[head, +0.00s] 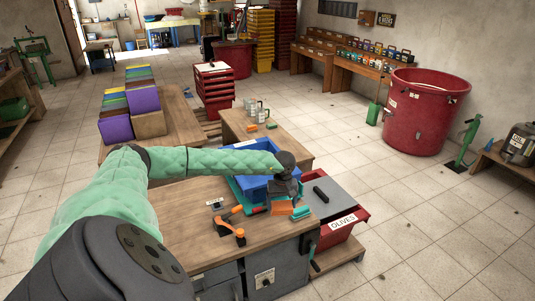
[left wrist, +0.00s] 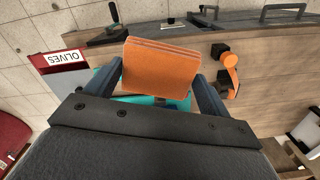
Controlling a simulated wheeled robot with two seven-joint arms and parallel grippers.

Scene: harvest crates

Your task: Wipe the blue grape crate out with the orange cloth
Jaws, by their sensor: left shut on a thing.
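My left gripper (head: 283,201) is shut on the folded orange cloth (head: 281,208). In the left wrist view the cloth (left wrist: 160,68) sits between the two fingers of the left gripper (left wrist: 162,75). The blue crate (head: 258,187) stands at the far right part of the wooden bench, its near right side partly hidden by my left arm and gripper. The gripper and cloth are at the crate's near right side, in front of it in the picture. I cannot tell how high the cloth is above the bench. My right gripper is not in view.
A red crate labelled OLIVES (head: 344,222) stands right of the bench (head: 190,238). An orange-handled tool (head: 236,233) lies on the bench. A teal item (head: 301,212) is beside the cloth. Jars (head: 258,112) stand on a table behind.

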